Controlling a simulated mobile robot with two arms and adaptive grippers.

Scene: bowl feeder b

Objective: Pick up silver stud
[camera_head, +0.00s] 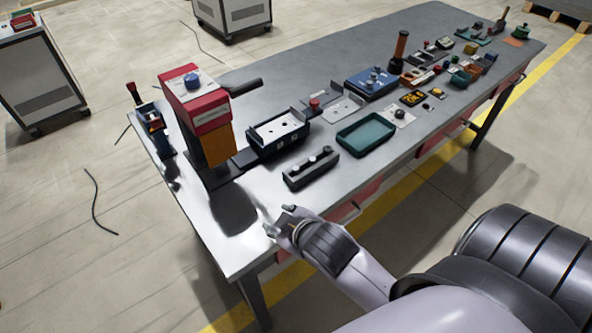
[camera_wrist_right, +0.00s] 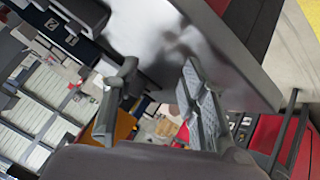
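A dark rack (camera_head: 312,174) lies near the front of the bench with several small studs standing along its top. One stud (camera_head: 327,150) is at its right end. They are too small for me to tell which is silver. My right gripper (camera_head: 275,220) is at the front edge of the bench, in front of the rack and to its left, apart from it. In the right wrist view my right gripper (camera_wrist_right: 155,95) has its two fingers spread, with no object held between them. I cannot make out a stud in that view. My left gripper does not show.
A red press (camera_head: 196,100) with a black handle stands behind on the left. A blue fixture (camera_head: 279,133) sits behind the rack, and a teal tray (camera_head: 366,138) to its right. Bare bench top (camera_head: 236,247) lies left of my right gripper.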

